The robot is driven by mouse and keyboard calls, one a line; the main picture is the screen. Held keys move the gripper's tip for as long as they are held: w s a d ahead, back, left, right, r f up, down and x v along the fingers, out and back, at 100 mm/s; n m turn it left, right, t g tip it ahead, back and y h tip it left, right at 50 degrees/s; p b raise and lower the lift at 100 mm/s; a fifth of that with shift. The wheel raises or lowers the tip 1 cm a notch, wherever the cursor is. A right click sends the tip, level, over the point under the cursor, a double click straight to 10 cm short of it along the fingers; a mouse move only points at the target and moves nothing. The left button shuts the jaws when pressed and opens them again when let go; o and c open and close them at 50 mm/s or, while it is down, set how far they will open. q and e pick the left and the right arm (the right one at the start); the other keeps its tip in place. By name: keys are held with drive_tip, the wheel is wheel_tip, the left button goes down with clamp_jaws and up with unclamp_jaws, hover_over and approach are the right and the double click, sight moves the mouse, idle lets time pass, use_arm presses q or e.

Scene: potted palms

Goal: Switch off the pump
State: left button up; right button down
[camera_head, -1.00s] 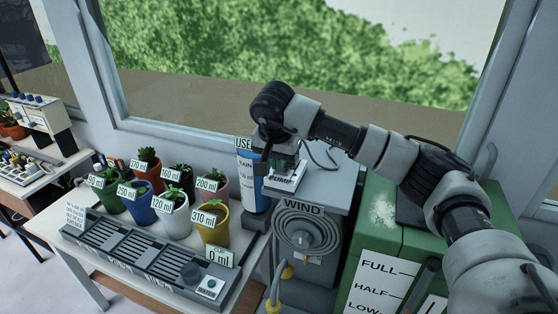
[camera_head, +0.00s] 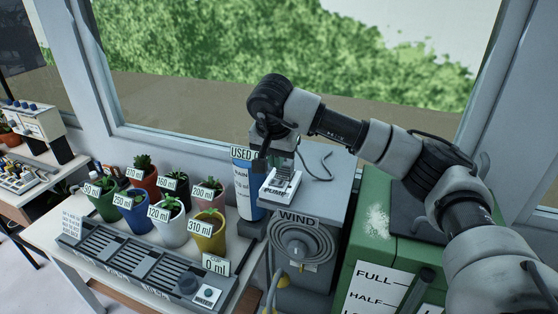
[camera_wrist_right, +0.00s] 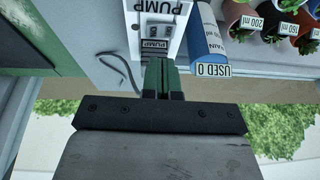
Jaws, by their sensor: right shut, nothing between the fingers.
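The pump switch box (camera_head: 270,192) is a small white box labelled PUMP, on the grey cabinet beside the blue cylinder. In the right wrist view, the pump switch box (camera_wrist_right: 136,38) shows dark switch parts and a small PUMP tag; I cannot tell whether the switch is on or off. My right gripper (camera_head: 285,170) points down just above and behind the box. In the wrist view its green fingers (camera_wrist_right: 161,76) are shut and empty, with tips close to the box's edge; contact cannot be told. My left gripper is not in view.
A WIND reel (camera_head: 303,246) is on the cabinet's front. A blue cylinder labelled USED (camera_head: 243,190) stands left, close to the gripper. Several potted plants stand left of it on a table with a slatted tray (camera_head: 120,262). A green tank (camera_head: 395,262) stands right, below my arm.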

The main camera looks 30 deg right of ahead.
drive_tip(key=a+r+b, duration=0.3)
drive_tip(key=r, duration=0.6)
drive_tip(key=shift+s+a+r, duration=0.1)
drive_tip(key=shift+s+a, duration=0.05)
